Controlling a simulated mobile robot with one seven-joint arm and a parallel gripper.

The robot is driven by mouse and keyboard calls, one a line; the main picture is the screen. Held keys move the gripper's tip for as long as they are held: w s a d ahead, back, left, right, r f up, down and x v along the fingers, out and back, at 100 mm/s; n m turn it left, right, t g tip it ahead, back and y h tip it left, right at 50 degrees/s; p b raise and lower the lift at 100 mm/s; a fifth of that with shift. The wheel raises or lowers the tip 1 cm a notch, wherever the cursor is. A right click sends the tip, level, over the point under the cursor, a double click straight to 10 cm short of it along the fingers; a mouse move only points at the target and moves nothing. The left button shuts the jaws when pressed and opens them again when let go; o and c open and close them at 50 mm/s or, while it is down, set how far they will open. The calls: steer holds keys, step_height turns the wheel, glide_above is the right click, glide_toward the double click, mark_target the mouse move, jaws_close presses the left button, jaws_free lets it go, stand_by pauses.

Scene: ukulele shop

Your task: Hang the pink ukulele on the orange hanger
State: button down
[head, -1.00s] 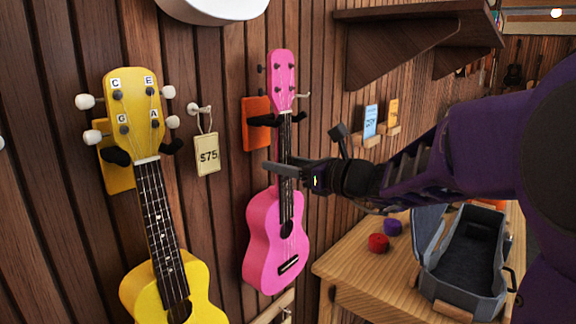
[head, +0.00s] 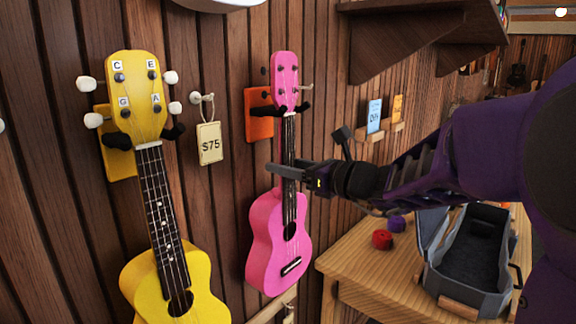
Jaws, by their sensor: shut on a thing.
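The pink ukulele (head: 278,240) is upright against the wood-slat wall, headstock up. Its headstock (head: 285,82) is in front of the orange hanger (head: 258,118), with the hanger's black prongs on both sides of the upper neck. I cannot tell whether the headstock rests on the prongs. My gripper (head: 289,172) reaches in from the right and is shut on the ukulele's neck, below the hanger. The far finger is partly hidden by the neck.
A yellow ukulele (head: 160,285) hangs at the left on a yellow hanger (head: 122,168). A $75 tag (head: 209,144) hangs between the two. A wooden table (head: 345,268) at lower right bears an open grey case (head: 436,273) and a red item (head: 382,239). Dark shelves (head: 400,40) are above right.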

steer(key=shift+r, duration=0.1)
steer(key=shift+c, duration=1.3)
jaws_free()
steer(key=shift+s+d, duration=0.1)
steer(key=shift+v, duration=0.9)
steer(key=shift+v, duration=1.25)
steer(key=shift+d, duration=0.1)
